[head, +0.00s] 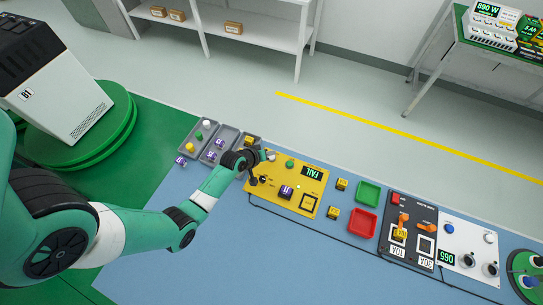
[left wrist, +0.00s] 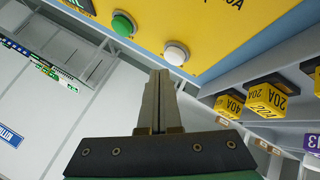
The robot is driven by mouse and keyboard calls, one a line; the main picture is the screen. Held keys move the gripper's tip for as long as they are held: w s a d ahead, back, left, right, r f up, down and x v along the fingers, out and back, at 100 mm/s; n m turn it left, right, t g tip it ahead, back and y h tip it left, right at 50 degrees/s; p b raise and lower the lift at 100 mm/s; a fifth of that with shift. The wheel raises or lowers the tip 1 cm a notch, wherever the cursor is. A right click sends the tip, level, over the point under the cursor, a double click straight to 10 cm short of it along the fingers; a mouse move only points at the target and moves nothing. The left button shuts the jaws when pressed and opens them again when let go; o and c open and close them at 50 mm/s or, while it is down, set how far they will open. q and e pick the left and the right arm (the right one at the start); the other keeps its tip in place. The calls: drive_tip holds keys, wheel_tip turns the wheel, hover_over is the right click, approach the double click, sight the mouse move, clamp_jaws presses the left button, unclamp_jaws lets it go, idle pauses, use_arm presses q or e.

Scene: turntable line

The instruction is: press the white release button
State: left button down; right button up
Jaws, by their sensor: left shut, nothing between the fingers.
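The white release button (left wrist: 176,53) is a round white cap on the yellow test panel (left wrist: 220,20) in the left wrist view. A green button (left wrist: 123,24) sits to its left on the same panel. My left gripper (left wrist: 160,75) is shut and empty. Its tips appear just below and left of the white button in that view; I cannot tell whether they touch it. In the head view the left gripper (head: 264,157) is at the upper left corner of the yellow panel (head: 275,196), near the green button (head: 290,164). My right gripper is not in view.
A green tray (head: 368,194) and a red tray (head: 362,222) lie to the right.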

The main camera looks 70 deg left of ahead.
use_arm(q)
drive_tip(key=shift+f, duration=0.1)
drive_tip(key=shift+f+b, duration=0.3)
drive_tip(key=shift+f, duration=0.05)
drive_tip(key=shift+f+b, duration=0.35)
drive_tip(key=shift+f, duration=0.15)
idle(0.6)
drive_tip(key=shift+r, duration=0.15)
drive_tip(key=shift+r+p, duration=0.8)
drive_tip(key=shift+p, duration=0.15)
wheel_tip(320, 180, up, 5)
drive_tip(key=p, duration=0.5)
idle(0.4)
